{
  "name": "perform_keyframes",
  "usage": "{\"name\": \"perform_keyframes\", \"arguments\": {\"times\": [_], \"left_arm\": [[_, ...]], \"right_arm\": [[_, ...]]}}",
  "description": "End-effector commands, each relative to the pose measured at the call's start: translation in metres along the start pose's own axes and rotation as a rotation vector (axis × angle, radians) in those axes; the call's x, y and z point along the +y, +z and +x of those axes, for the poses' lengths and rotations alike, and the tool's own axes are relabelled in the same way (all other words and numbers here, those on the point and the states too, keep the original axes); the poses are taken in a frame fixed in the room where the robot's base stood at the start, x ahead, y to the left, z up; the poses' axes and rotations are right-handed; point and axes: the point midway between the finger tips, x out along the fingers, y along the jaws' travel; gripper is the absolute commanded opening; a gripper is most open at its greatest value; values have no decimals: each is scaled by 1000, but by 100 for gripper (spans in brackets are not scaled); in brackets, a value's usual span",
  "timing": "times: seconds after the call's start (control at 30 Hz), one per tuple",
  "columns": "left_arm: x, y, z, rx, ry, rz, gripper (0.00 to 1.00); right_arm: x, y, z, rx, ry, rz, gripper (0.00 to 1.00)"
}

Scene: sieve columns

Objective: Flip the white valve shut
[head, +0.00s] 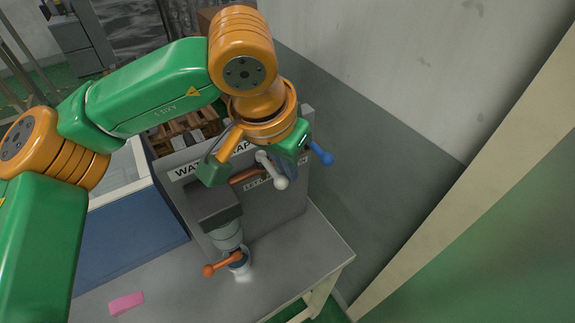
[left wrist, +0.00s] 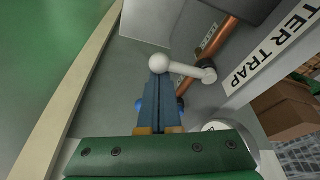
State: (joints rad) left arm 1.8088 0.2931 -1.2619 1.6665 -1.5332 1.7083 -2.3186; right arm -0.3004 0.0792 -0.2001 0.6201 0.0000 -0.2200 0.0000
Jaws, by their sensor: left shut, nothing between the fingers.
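The white valve (head: 271,170) is a short white lever with a round knob, on a copper pipe at the front of the grey panel. In the head view it slants down to the right. In the left wrist view the white lever (left wrist: 186,69) lies nearly level, its knob at the left end. My left gripper (head: 290,169) is shut and empty, right beside the knob. In the left wrist view its dark blue fingertips (left wrist: 158,78) overlap the knob's lower edge; I cannot tell whether they touch. My right gripper is not in view.
A blue handle (head: 321,153) sticks out right of my gripper. An orange handle (head: 222,264) sits low by a grey fitting. The panel carries a "WATER TRAP" label (left wrist: 265,58). A pink block (head: 126,303) lies on the grey table (head: 185,287). A wall stands at the right.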

Motion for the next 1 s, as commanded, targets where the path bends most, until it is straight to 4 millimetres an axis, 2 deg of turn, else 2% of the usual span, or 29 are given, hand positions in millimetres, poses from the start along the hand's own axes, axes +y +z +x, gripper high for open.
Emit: {"name": "perform_keyframes", "arguments": {"times": [0.4,0.47,0.73,0.87,1.0], "left_arm": [[0,0,-3,0,0,0,0],[0,0,-10,3,-1,-1,0],[0,-1,-58,3,-1,-1,0],[0,0,-69,0,0,0,0],[0,0,-71,0,0,1,0]], "right_arm": [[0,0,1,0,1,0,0],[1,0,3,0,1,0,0],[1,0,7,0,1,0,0],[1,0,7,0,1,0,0],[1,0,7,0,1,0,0]]}}
